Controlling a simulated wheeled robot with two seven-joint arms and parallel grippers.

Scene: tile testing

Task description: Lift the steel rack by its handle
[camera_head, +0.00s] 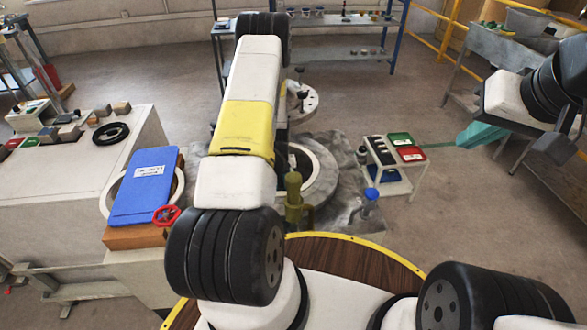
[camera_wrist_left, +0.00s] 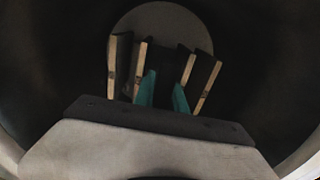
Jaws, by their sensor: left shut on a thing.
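My left gripper (camera_wrist_left: 161,88) shows in the left wrist view, pointing into a dark round space with a pale round floor (camera_wrist_left: 165,22). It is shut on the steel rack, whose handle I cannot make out. Slim upright pieces with tan edges (camera_wrist_left: 140,70) and two teal pieces stand around the jaws; which belong to the rack is unclear. In the head view my left forearm hides most of this gripper and the rack, above a round pale-rimmed opening (camera_head: 325,180).
A blue panel (camera_head: 146,186) and a red handwheel (camera_head: 165,215) are left of the opening. A small white trolley (camera_head: 401,180) with red and green trays stands to its right. A yellow-green fitting (camera_head: 293,190) is at the near side of the opening. Floor is clear between trolley and back shelf.

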